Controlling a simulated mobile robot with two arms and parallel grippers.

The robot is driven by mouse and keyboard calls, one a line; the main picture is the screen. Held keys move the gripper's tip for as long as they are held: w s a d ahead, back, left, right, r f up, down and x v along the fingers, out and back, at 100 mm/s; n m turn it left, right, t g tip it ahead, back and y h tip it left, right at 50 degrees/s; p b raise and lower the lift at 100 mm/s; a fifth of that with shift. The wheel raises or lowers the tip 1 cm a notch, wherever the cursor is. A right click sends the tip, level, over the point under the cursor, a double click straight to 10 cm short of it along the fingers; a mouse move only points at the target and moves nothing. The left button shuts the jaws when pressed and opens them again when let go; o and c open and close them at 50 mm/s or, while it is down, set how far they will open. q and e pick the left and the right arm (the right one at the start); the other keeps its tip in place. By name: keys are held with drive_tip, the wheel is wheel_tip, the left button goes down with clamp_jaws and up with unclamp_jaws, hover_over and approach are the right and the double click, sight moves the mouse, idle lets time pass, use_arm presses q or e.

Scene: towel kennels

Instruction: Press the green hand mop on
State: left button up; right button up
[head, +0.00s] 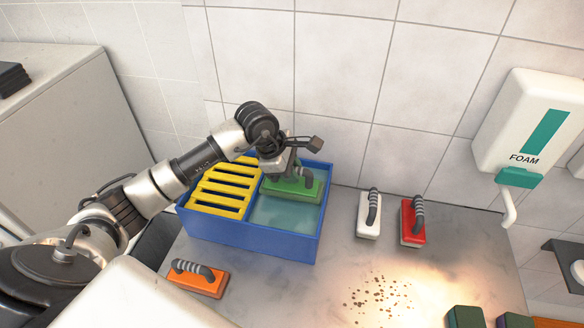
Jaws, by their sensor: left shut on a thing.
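The green hand mop (297,188) is at the back of the open, water-filled side of the blue bucket (262,239). A yellow slatted wringer (222,190) fills the bucket's left side. My left gripper (287,172) is over the green mop and shut on it, at its handle. The mop's green top is visible. Its underside is hidden, so I cannot tell how far it sits in the water. My right gripper does not show.
An orange hand mop (200,281) lies in front of the bucket. White (369,217) and red (413,224) hand mops stand to its right. Dirt specks (378,292) lie on the grey worktop (330,285). A foam dispenser (530,125) hangs on the tiled wall.

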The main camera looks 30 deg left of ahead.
sight(292, 185)
use_arm(q)
drive_tip(key=shift+f+b, duration=0.95)
drive_tip(key=shift+f, duration=1.5)
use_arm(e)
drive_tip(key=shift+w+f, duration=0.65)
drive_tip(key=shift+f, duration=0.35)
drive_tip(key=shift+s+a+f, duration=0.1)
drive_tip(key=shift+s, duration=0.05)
use_arm(q)
drive_tip(key=shift+f+b, duration=0.45)
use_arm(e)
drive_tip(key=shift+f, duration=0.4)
use_arm(q)
drive_tip(key=shift+f+b, duration=0.1)
drive_tip(key=shift+b, duration=0.2)
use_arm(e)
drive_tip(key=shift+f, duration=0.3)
use_arm(q)
drive_tip(key=shift+r+p, duration=1.65)
drive_tip(key=shift+r, duration=1.9)
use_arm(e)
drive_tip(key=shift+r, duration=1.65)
